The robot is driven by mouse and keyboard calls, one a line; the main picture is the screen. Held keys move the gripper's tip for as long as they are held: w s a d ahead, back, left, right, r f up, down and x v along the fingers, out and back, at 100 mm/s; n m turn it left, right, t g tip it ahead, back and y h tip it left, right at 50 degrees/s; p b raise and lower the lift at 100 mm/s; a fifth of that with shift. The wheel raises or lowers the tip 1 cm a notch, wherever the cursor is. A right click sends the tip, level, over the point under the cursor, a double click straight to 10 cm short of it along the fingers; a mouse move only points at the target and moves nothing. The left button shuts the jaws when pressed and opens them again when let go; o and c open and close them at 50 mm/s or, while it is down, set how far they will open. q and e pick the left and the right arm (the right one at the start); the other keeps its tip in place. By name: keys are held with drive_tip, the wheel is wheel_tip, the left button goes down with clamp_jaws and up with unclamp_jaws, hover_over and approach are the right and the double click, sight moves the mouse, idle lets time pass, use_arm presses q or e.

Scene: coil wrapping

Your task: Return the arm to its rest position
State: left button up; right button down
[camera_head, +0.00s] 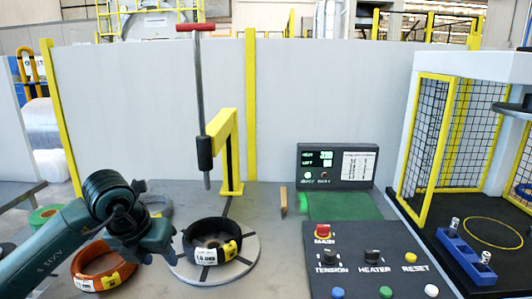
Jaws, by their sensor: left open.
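My left arm reaches in from the lower left, dark teal with black joints. My left gripper (170,252) is at its end, open with nothing seen between its fingers. It is just left of the round grey turntable (243,265) and partly overlaps its left edge in the picture. A black coil (205,234) with a yellow and white label lies on the turntable, to the right of my gripper and apart from it. My right gripper is not in view.
A yellow post (230,150) carries a vertical rod (200,100) with a red handle over the turntable. A control panel (350,262) and a meshed cage (440,150) stand at the right.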

use_arm(q)
drive_tip(key=s+d+f+m+g+h, duration=0.1)
drive_tip(key=s+d+f+g+h, duration=0.2)
drive_tip(key=d, duration=0.4)
drive_tip(key=s+d+f+m+h, duration=0.1)
drive_tip(key=s+d+f+h, duration=0.1)
drive_tip(key=d+h, duration=0.35)
drive_tip(key=s+d+r+n+t+h+p, duration=0.2)
drive_tip(key=s+d+r+n+t+h, duration=0.4)
drive_tip(key=n+h, duration=0.35)
drive_tip(key=w+a+f+n+t+y+p, duration=0.1)
drive_tip(key=a+f+n+t+y, duration=0.35)
drive_tip(key=n, duration=0.55)
drive_tip(key=w+a+f+n+t+y, duration=0.1)
drive_tip(key=a+f+n+t+y, duration=0.2)
drive_tip(key=f+n+t+y, duration=0.45)
drive_tip(key=s+a+f+n+g+y, duration=0.3)
drive_tip(key=s+f+n+g, duration=0.5)
drive_tip(key=s+f, duration=0.3)
drive_tip(key=shift+a+f+n+g+y+p, duration=0.3)
drive_tip(key=shift+a+f+n, duration=0.15)
drive_tip(key=shift+f, duration=0.3)
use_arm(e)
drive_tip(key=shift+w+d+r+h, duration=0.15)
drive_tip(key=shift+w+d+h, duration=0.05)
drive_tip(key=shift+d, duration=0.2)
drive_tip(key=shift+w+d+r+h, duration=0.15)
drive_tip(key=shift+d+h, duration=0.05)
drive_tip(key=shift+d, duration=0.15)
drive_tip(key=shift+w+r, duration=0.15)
